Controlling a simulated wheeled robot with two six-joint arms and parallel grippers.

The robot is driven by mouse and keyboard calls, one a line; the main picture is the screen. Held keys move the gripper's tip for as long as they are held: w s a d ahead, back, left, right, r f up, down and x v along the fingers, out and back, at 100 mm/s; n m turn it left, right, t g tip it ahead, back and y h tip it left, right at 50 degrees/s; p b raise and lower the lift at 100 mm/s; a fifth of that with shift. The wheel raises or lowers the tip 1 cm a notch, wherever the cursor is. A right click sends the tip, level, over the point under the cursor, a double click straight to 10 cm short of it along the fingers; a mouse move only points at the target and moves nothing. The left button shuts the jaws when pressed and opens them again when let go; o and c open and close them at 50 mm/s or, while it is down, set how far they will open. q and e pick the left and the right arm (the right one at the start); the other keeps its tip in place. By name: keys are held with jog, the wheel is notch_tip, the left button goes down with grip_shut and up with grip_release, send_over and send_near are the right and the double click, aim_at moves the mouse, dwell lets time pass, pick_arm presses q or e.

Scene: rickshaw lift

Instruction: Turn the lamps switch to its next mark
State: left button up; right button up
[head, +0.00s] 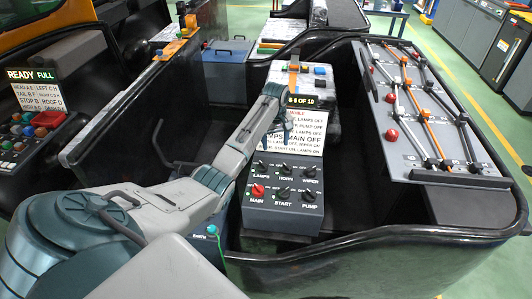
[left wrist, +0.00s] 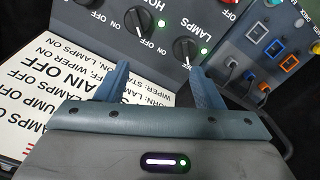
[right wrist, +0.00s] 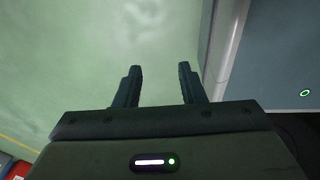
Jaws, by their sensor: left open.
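The lamps switch (head: 262,166) is a black knob at the upper left of a grey switch box (head: 284,216). In the left wrist view the lamps knob (left wrist: 186,48) has a white pointer line and a lit green light beside it. I cannot read its mark surely. My left gripper (head: 286,122) is over the card behind the box. In its wrist view the jaws (left wrist: 160,68) are open and empty. One fingertip appears just below the lamps knob; no grip shows. My right gripper (right wrist: 160,67) is open and empty, away from the box.
The box also carries horn (head: 285,168), wiper, start, pump and red main (head: 257,190) knobs. A printed card (head: 296,130) stands behind it. A panel with rods and red knobs (head: 430,115) lies right. A black rim (head: 400,236) runs in front. Green floor (right wrist: 70,60) lies under my right gripper.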

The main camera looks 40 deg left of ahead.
aim_at(263, 164)
pick_arm(q)
jog(key=s+a+f+m+b, duration=0.1)
jog(key=f+m+b, duration=0.1)
jog(key=f, duration=0.1)
jog(key=s+a+f+m+b, duration=0.1)
jog(key=f+m+b, duration=0.1)
jog(key=f+m, duration=0.1)
jog(key=s+a+f+m+b, duration=0.1)
jog(key=f+m, duration=0.1)
jog(key=f, duration=0.1)
jog(key=shift+s+f+b, duration=0.25)
jog(key=shift+f+b, duration=0.15)
jog(key=shift+f, duration=0.6)
jog(key=c, duration=1)
pick_arm(e)
notch_tip(263, 164, down, 8)
jog(key=w, duration=0.1)
jog(key=shift+r, duration=0.25)
